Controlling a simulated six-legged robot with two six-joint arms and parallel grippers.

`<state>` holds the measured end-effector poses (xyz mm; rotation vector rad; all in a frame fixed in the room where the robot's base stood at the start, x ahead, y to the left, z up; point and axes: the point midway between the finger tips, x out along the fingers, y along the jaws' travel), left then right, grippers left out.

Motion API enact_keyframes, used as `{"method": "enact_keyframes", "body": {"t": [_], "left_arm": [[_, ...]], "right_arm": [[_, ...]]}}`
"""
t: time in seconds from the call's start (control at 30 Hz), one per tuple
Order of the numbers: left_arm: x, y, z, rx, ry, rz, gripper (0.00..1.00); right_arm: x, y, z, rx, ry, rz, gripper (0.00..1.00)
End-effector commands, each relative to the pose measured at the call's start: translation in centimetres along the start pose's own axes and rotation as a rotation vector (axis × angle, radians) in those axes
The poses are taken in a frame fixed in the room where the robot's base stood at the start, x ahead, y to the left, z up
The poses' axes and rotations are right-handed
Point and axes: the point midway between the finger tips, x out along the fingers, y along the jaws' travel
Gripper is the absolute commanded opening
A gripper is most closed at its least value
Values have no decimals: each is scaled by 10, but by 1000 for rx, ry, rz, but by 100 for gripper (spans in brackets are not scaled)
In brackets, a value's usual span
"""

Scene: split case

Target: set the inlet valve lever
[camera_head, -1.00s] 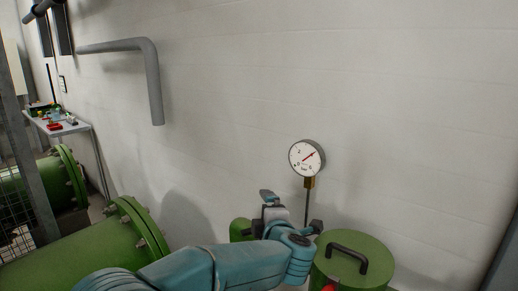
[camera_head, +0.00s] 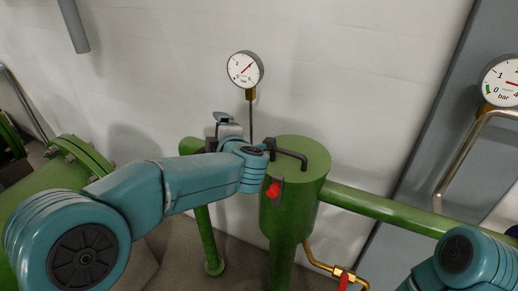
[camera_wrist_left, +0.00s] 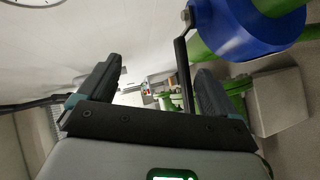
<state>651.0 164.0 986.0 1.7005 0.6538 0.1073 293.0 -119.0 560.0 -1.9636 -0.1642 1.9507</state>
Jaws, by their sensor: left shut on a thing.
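In the left wrist view a dark flat lever (camera_wrist_left: 183,75) with a bolt at its upper end runs beside a blue valve body (camera_wrist_left: 238,28). In the head view my left gripper (camera_head: 238,143) is beside the green vessel, below the gauge. My own wrist hides the lever and blue valve there. My right arm shows at the lower right of the head view, but its gripper is out of frame.
A green lidded vessel (camera_head: 287,210) has a dark handle (camera_head: 290,156) and a red part (camera_head: 273,190). A gauge (camera_head: 245,69) stands against the white wall. Another gauge (camera_head: 503,80) is at right. A green pipe (camera_head: 385,209) and a red-handled brass valve (camera_head: 344,275) are nearby.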

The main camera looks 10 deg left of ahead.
Motion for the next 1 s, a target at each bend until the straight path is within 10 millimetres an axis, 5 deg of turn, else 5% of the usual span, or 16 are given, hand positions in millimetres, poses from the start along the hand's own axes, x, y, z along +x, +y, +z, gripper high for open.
{"method": "enact_keyframes", "body": {"t": [0.03,0.37,0.43,1.0], "left_arm": [[-7,13,-1,-8,2,27,67],[-30,9,10,-8,2,28,56],[-35,8,12,-9,1,27,36],[-73,-6,32,-5,-1,14,36]], "right_arm": [[0,0,0,0,0,0,43],[1,0,0,0,0,0,43],[1,0,0,0,0,0,43],[1,0,0,0,0,0,43]]}}
